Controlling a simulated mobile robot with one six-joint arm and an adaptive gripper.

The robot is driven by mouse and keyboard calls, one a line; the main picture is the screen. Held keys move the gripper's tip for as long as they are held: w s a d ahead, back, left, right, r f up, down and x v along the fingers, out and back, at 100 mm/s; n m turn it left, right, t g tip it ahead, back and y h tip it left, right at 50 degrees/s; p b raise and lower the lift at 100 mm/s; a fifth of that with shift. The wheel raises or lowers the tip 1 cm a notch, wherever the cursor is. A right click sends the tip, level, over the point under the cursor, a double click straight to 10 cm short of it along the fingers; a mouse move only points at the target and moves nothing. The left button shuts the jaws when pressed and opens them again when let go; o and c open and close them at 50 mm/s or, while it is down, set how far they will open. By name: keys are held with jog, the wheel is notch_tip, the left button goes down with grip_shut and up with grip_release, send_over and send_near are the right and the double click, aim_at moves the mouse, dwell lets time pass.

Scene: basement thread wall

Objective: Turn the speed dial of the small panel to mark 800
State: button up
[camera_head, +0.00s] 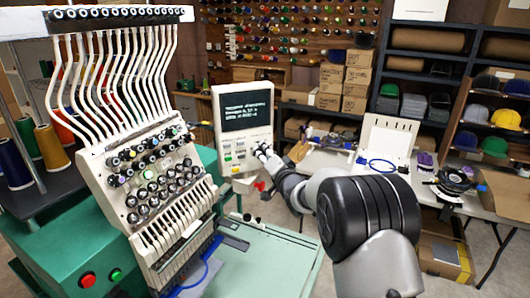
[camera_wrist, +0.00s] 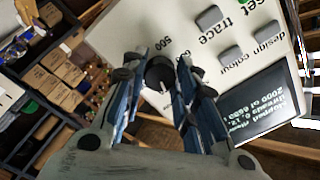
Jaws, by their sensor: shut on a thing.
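The small panel (camera_head: 233,150) is a white upright box with a dark text screen (camera_head: 245,110) and buttons below it. It also fills the upper right of the wrist view (camera_wrist: 205,65), tilted. The speed dial (camera_wrist: 160,72) is a round black knob. The other marks and the dial's pointer are hidden or too small to read. My gripper (camera_wrist: 161,78) is shut on the dial, one blue-grey finger on each side. In the head view my gripper (camera_head: 264,155) is at the panel's lower right and covers the dial.
A green embroidery machine (camera_head: 140,170) with many thread tubes stands at the left, close to the panel. A white table (camera_head: 345,165) stands behind my arm. Shelves with caps (camera_head: 500,115) and cardboard boxes (camera_head: 345,80) are at the back.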

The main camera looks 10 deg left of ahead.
jog(key=shift+m, duration=0.9)
jog(key=o, duration=1.1)
jog(key=v, duration=1.2)
jog(key=shift+d, duration=0.1)
